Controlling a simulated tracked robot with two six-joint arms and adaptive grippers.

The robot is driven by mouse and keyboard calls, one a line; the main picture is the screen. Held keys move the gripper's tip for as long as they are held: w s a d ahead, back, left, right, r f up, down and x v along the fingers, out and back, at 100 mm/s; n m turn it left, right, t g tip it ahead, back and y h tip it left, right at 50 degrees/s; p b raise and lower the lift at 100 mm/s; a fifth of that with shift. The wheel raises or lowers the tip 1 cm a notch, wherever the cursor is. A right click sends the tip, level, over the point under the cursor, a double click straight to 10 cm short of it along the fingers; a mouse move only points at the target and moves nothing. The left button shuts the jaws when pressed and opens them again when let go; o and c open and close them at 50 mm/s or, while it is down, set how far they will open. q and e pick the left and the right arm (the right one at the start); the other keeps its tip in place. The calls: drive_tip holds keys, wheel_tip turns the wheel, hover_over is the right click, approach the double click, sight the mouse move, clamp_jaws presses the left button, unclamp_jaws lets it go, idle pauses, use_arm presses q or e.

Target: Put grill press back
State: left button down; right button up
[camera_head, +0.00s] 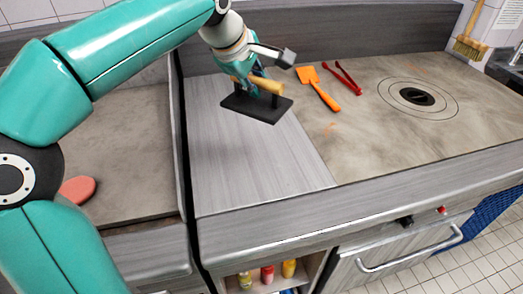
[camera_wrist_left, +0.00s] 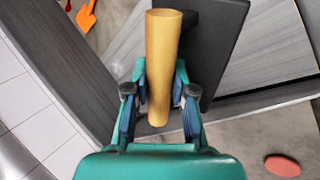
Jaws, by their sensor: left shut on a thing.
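The grill press is a flat black plate (camera_head: 245,104) with a tan cylindrical handle (camera_head: 268,85) on top. My left gripper (camera_head: 252,82) is shut on the handle. In the left wrist view the handle (camera_wrist_left: 163,60) runs between the two fingers (camera_wrist_left: 158,105), and part of the black plate (camera_wrist_left: 213,45) shows behind it. The press is over the back part of the grey wood-look panel (camera_head: 250,165). I cannot tell whether the plate touches the panel. My right gripper is not in view.
An orange spatula (camera_head: 318,88) and red tongs (camera_head: 345,78) lie right of the press, on the stained griddle top (camera_head: 375,125) with a round burner (camera_head: 417,97). A pink-red patty-like piece (camera_head: 77,189) lies on the left surface. The panel's front is clear.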

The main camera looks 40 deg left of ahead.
use_arm(q)
drive_tip(key=shift+f+b, duration=1.25)
drive_tip(key=shift+f, duration=8.45)
drive_tip(key=c, duration=1)
unclamp_jaws()
drive_tip(key=shift+s+f, duration=0.1)
drive_tip(key=v, duration=1.2)
drive_tip(key=shift+d, duration=0.1)
